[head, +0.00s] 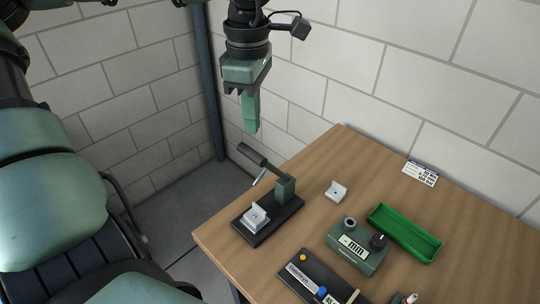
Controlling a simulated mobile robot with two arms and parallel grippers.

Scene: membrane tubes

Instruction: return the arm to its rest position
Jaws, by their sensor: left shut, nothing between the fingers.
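My left gripper (251,128) hangs from the top of the head view, fingers pointing down. Its fingers are together with nothing between them. It is in the air above the far left corner of the table, over the lever press, and touches nothing. The green links of my arm fill the left side of the view. My right gripper does not show.
Brick walls stand behind.

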